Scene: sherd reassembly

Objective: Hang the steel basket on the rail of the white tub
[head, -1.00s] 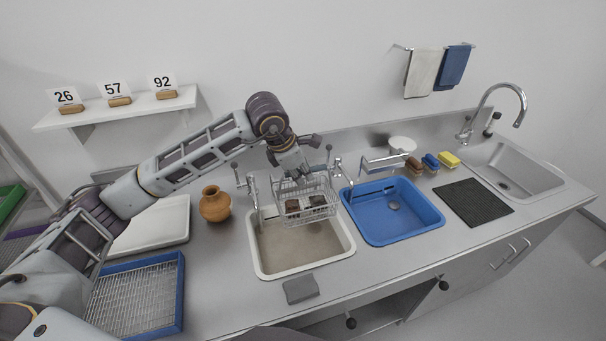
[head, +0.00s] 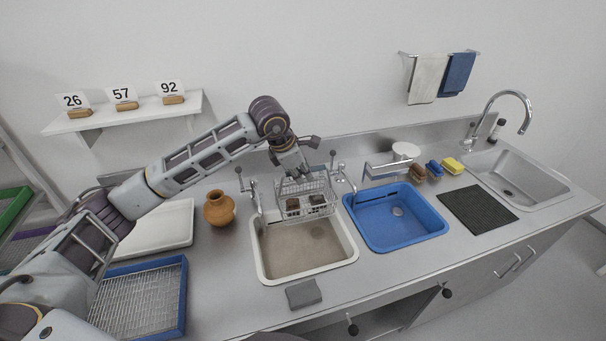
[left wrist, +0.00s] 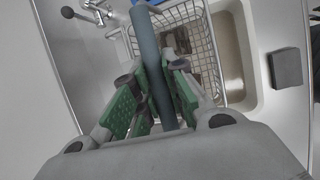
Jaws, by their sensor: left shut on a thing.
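The steel basket (head: 306,211) is a wire basket holding dark brown sherds. It hangs from my left gripper (head: 293,174) over the back part of the white tub (head: 300,252). In the left wrist view my left gripper (left wrist: 157,95) has its green-padded fingers shut on a grey-blue bar, which appears to be the basket's handle. The basket's wire mesh (left wrist: 207,45) shows beyond the fingers, beside the tub's pale wall (left wrist: 240,45). The tub's rail is hidden behind the basket and gripper, so I cannot tell whether the basket touches it. My right gripper is not in view.
Taps with levers (head: 254,193) stand behind the tub. A blue tub (head: 402,238) is close on the right. An orange clay pot (head: 219,208) and a white tray (head: 165,228) stand left. A grey block (head: 304,294) lies in front.

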